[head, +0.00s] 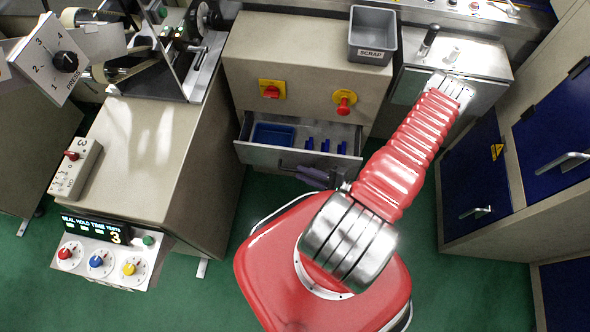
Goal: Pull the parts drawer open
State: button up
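The parts drawer (258,155) is in the beige cabinet at the centre of the head view. It stands partly out, with its inside visible from above. A blue tray (273,134) lies in its left part and several small blue parts (325,146) lie to the right. My gripper (316,176) appears as dark grey fingers at the drawer front, by the handle. I cannot tell whether the fingers are closed around the handle.
Above the drawer are a red rotary switch (270,91) and a red knob (344,101). A grey scrap bin (372,35) sits on the cabinet top. A beige machine block (150,150) stands left; blue-doored cabinets (477,170) stand right. Green floor (215,295) is clear in front.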

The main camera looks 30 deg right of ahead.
aim_at(295, 171)
jog(key=shift+x, duration=2.15)
jog(key=shift+c, duration=0.2)
grip_shut()
